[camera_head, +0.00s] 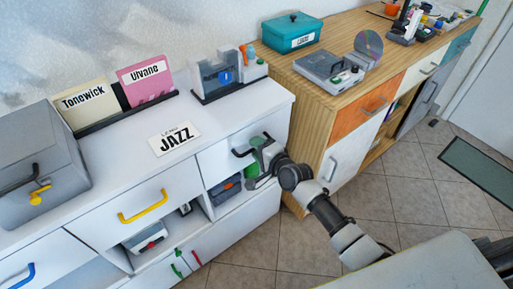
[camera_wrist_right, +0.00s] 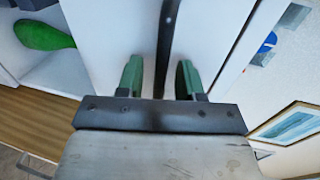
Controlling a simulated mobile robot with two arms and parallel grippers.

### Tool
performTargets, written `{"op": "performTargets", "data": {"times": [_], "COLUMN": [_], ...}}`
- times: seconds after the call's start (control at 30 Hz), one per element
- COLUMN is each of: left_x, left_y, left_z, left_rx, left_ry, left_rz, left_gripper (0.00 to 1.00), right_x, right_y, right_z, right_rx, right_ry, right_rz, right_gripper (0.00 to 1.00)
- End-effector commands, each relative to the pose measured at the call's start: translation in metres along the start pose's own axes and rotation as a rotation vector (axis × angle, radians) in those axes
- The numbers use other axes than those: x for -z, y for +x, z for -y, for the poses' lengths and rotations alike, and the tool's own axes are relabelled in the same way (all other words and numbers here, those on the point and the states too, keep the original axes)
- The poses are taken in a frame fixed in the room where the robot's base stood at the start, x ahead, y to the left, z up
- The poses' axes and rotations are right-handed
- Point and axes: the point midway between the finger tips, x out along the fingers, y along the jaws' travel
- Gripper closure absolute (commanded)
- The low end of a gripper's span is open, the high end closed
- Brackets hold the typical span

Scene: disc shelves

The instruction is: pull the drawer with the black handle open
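The white drawer (camera_head: 214,158) with the black handle (camera_head: 241,153) is in the upper right of the white cabinet, and its front looks flush with the cabinet. My right gripper (camera_head: 259,158) is at this handle and partly covers it. In the right wrist view the black handle (camera_wrist_right: 166,50) runs between the two green fingertips of the right gripper (camera_wrist_right: 158,80). The fingers are apart, with a visible gap on each side of the handle. My left gripper is not in view.
A drawer with a yellow handle (camera_head: 143,206) is to the left, and open compartments lie below. A JAZZ card (camera_head: 174,139) lies on the cabinet top. A wooden sideboard (camera_head: 314,107) stands close on the right. The tiled floor (camera_head: 245,243) in front is clear.

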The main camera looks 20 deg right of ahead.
Motion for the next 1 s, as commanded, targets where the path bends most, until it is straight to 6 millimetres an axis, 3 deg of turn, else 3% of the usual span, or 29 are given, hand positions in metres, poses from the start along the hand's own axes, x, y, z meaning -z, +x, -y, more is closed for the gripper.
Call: {"op": "performTargets", "data": {"times": [0.37,0.6,1.0], "left_x": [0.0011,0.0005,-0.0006], "left_y": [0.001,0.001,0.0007], "left_z": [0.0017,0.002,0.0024], "left_rx": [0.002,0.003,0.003], "left_ry": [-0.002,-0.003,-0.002], "left_rz": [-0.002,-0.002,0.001], "left_gripper": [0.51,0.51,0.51], "right_x": [-0.0001,0.0,0.0001], "right_y": [0.0071,0.0068,0.0063], "right_z": [0.0001,0.0,-0.0004], "right_rx": [0.0,-0.001,-0.002], "right_ry": [0.0,-0.001,-0.001], "right_rz": [0.0,0.0,0.0], "right_gripper": [0.63,0.99,1.0]}}
